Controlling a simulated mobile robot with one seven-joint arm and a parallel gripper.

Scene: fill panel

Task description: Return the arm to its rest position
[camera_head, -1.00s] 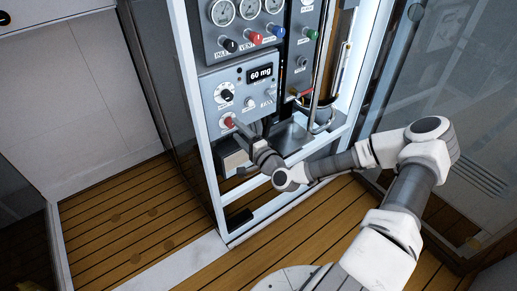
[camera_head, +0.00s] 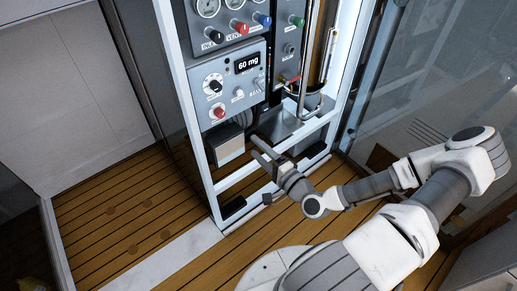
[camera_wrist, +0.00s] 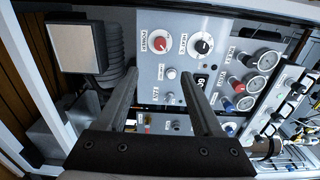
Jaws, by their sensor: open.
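My gripper (camera_head: 262,153) is open and empty in the head view, in front of the lower part of the fill panel (camera_head: 224,62). Its two fingers point up and left, apart from the panel. In the wrist view my gripper (camera_wrist: 164,88) shows two spread fingers with nothing between them. My arm reaches in from the lower right.
A white frame (camera_head: 186,111) surrounds the panel. A grey box (camera_head: 227,148) sits under the control box, left of my gripper. A glass wall (camera_head: 420,85) stands at the right, close to my arm. The wooden floor (camera_head: 120,225) at the left is clear.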

